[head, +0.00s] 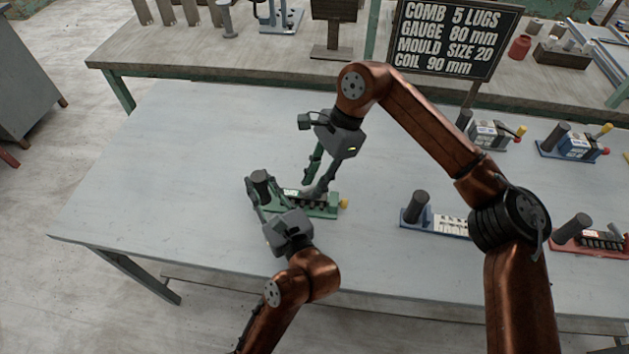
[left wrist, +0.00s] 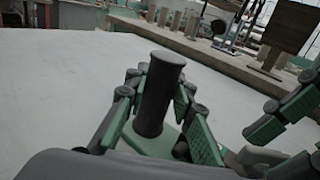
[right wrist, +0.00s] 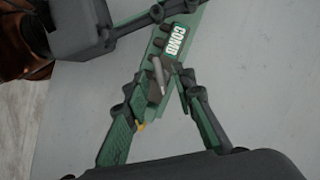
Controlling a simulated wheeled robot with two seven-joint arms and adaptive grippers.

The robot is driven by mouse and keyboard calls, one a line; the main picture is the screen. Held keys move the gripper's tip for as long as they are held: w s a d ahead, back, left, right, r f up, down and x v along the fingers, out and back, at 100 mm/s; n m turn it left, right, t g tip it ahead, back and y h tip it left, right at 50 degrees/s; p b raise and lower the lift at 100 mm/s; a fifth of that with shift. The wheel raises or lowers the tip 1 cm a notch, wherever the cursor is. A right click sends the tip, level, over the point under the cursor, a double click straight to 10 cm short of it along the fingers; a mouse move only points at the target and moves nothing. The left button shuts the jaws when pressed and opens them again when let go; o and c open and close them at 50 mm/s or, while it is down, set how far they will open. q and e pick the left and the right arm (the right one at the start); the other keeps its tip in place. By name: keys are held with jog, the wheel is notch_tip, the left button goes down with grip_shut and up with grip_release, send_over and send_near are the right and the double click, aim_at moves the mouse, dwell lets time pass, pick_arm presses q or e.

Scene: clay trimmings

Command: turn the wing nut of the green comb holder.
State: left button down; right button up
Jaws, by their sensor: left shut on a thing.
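The green comb holder (head: 323,211) lies on the pale table, with a dark upright post (head: 261,177) at its left end and a yellow knob (head: 343,203) at its right end. My left gripper (head: 263,188) is shut on the post, which stands between its pads in the left wrist view (left wrist: 158,95). My right gripper (head: 318,188) points down over the right half of the holder. In the right wrist view its fingers are apart, one on each side of the holder (right wrist: 180,55). Between them shows a slim grey piece (right wrist: 158,75), seemingly the wing nut. Contact there is unclear.
A blue holder (head: 437,222) stands to the right, partly behind my right arm, and a red one (head: 590,241) is further right. Two more holders (head: 490,134) (head: 573,143) stand behind. A sign (head: 455,38) stands at the back. The table's left part is clear.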

jog(key=v, duration=1.2)
jog(key=shift+w, duration=0.1)
pick_arm(q)
jog(key=c, duration=1.6)
grip_release()
